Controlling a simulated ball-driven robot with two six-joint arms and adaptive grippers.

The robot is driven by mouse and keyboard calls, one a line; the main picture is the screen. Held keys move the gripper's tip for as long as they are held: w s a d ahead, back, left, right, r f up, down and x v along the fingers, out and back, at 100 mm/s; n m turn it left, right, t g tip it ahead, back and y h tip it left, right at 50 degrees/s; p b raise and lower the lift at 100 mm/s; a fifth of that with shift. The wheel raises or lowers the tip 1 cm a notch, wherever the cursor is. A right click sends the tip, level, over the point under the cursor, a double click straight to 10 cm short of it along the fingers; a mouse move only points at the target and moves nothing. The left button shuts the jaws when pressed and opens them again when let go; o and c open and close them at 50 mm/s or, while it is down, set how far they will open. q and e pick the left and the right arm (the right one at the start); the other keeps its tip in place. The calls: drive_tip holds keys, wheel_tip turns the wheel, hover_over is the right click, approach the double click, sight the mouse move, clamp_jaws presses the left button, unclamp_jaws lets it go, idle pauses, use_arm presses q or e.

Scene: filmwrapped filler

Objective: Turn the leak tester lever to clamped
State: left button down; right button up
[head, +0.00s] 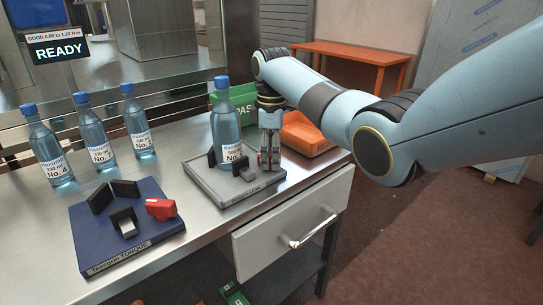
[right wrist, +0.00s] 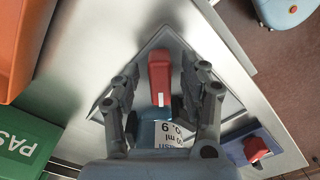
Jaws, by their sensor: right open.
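The leak tester is a grey plate (head: 222,187) on the steel counter, with black jaws (head: 240,166) around a blue-capped bottle (head: 226,125). Its red lever (right wrist: 160,78) shows in the right wrist view between the two fingers of my right gripper (right wrist: 160,92). The fingers are open, with a gap visible on each side of the lever. In the head view my right gripper (head: 269,158) points down at the plate's right side, and the lever is mostly hidden behind the fingers. My left gripper is not in view.
A blue torque tester (head: 110,245) with a red lever (head: 161,209) sits at the front left. Several bottles (head: 94,138) stand behind it. An orange tray (head: 308,135) and a green PASS box (head: 243,98) lie behind my right gripper. A READY display (head: 58,50) is at upper left.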

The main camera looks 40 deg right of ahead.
drive_tip(key=shift+f, duration=0.1)
clamp_jaws()
idle(0.3)
